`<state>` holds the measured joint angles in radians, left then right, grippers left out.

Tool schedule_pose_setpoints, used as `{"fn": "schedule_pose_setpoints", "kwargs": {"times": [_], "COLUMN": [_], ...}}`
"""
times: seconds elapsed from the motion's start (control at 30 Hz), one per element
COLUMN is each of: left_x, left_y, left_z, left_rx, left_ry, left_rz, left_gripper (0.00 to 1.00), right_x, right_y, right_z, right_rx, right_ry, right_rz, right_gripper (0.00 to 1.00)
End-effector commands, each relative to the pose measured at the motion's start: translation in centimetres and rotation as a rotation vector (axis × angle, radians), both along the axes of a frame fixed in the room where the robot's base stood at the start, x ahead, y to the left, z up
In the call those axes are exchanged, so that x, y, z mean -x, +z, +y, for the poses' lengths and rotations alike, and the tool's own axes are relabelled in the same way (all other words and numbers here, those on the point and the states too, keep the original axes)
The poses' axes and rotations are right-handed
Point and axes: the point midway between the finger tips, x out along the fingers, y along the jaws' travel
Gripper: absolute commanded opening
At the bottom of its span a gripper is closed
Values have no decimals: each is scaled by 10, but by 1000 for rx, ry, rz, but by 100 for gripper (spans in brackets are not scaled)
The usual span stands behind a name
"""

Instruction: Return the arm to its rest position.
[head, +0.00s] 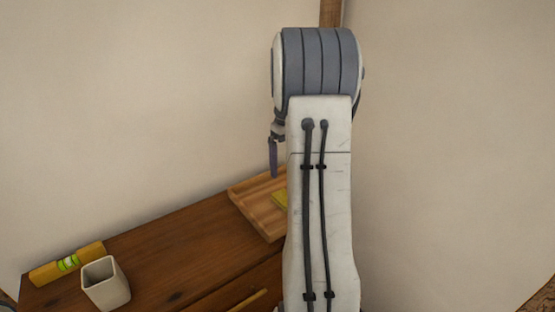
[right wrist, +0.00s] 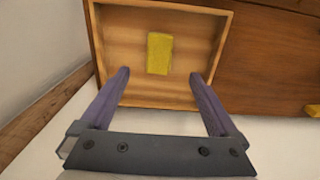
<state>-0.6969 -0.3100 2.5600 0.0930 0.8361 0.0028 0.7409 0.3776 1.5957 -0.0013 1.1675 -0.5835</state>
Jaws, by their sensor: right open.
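My right arm rises through the middle of the head view. My right gripper (head: 273,160) shows there only in part beside the arm, with a purple finger pointing down above the wooden tray (head: 250,209). In the right wrist view the gripper (right wrist: 159,75) is open, its two purple fingers wide apart with nothing between them. The tray (right wrist: 125,98) lies beyond the fingertips with a yellow block (right wrist: 159,53) on its floor. My left gripper is not in view.
A brown wooden dresser top (head: 165,245) carries the tray. A yellow spirit level (head: 66,263) and a pale square cup (head: 105,284) stand at its left. A thin yellow stick (head: 248,300) is near the bottom. Plain walls close in behind and at right.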

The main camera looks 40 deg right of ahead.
Motion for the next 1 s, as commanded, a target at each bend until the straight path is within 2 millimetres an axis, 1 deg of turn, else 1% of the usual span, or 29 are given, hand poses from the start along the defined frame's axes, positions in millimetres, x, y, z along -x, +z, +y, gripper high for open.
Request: {"fn": "schedule_pose_setpoints", "kwargs": {"times": [0.13, 0.27, 0.6, 0.77, 0.8, 0.87, 1.0], "left_x": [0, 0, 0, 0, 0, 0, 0], "left_y": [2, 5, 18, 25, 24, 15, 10], "left_z": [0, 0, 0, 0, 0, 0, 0], "left_rx": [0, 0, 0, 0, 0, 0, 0], "left_ry": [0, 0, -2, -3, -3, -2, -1], "left_rz": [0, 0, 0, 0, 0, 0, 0], "left_gripper": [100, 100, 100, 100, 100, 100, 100], "right_x": [0, 1, 1, 1, 0, -1, -1], "right_y": [-7, -25, -92, -122, -119, -112, -97], "right_z": [0, 0, 1, 1, 0, -1, -1], "right_rx": [-1, -4, -5, -4, 1, 5, 2], "right_ry": [0, 0, 0, 0, 0, 0, 0], "right_rz": [2, 3, 5, 4, -2, -5, -3], "right_gripper": [96, 96, 96, 96, 96, 96, 96]}}
